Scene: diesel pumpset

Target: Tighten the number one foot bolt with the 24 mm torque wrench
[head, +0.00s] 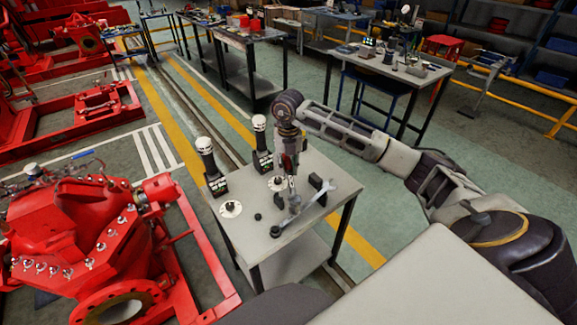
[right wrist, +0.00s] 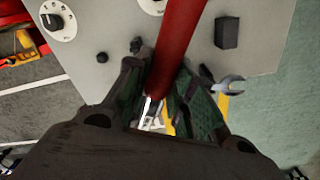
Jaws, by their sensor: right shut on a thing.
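My right gripper (head: 292,193) is over the small grey table, pointing down. In the right wrist view its fingers (right wrist: 160,100) are shut around a red bar-like tool (right wrist: 180,40); whether it is the 24 mm torque wrench I cannot tell. A grey open-ended spanner (head: 320,193) lies by the gripper. The red pumpset (head: 75,235) is at the left, with several bolts; the number one foot bolt cannot be made out. My left gripper is out of view.
The table (head: 300,235) also holds two white dials (head: 230,209) with black knobs, a dark block (right wrist: 227,33) and small black pieces (head: 275,231). A red base frame (head: 205,260) lies left of the table. Workbenches (head: 245,62) stand behind; floor between is clear.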

